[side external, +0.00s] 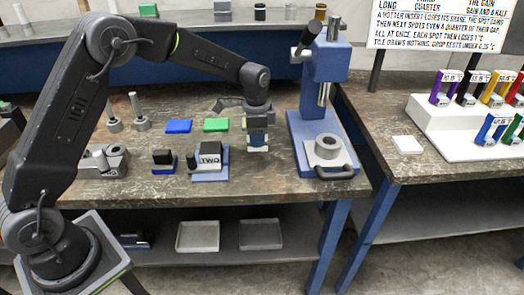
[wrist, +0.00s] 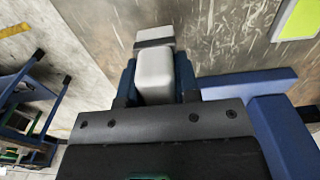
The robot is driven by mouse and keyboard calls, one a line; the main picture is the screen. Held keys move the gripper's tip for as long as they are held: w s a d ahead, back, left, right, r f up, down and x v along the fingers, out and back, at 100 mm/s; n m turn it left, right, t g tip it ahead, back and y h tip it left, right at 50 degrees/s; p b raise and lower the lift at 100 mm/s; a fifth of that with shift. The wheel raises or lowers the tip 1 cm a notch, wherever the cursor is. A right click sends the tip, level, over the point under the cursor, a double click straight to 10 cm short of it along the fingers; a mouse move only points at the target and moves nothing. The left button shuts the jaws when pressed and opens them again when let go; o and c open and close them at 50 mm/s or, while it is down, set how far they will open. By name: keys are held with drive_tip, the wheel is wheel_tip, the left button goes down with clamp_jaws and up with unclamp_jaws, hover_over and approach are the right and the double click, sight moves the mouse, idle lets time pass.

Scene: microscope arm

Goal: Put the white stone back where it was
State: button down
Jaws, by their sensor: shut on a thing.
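My gripper (side external: 259,131) is above the left workbench, between the blocks and the blue press. It is shut on a pale block, which I take as the white stone (side external: 258,141). In the wrist view the stone (wrist: 155,74) is a rounded whitish block between the two dark blue fingers, and its lower part is hidden by the gripper body. A greyish-white face (wrist: 154,36) shows just beyond it; I cannot tell whether it belongs to the stone. The stone hangs close to the bench top; I cannot tell whether it touches.
A blue stand with a block marked TWO (side external: 209,158) is just left of my gripper. The blue press (side external: 322,75) stands right, with a grey ring (side external: 326,147) on its base. Blue (side external: 178,126) and green (side external: 216,125) tiles lie behind. A white square (side external: 407,145) lies on the right bench.

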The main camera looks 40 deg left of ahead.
sight(262, 149)
drive_tip(key=shift+w+d+f, duration=0.3)
drive_tip(key=shift+d+f, duration=0.15)
drive_tip(key=shift+d, duration=0.25)
drive_tip(key=shift+f, duration=2)
drive_tip(key=shift+f, duration=0.15)
drive_tip(key=c, duration=0.8)
unclamp_jaws()
drive_tip(key=shift+c, duration=0.2)
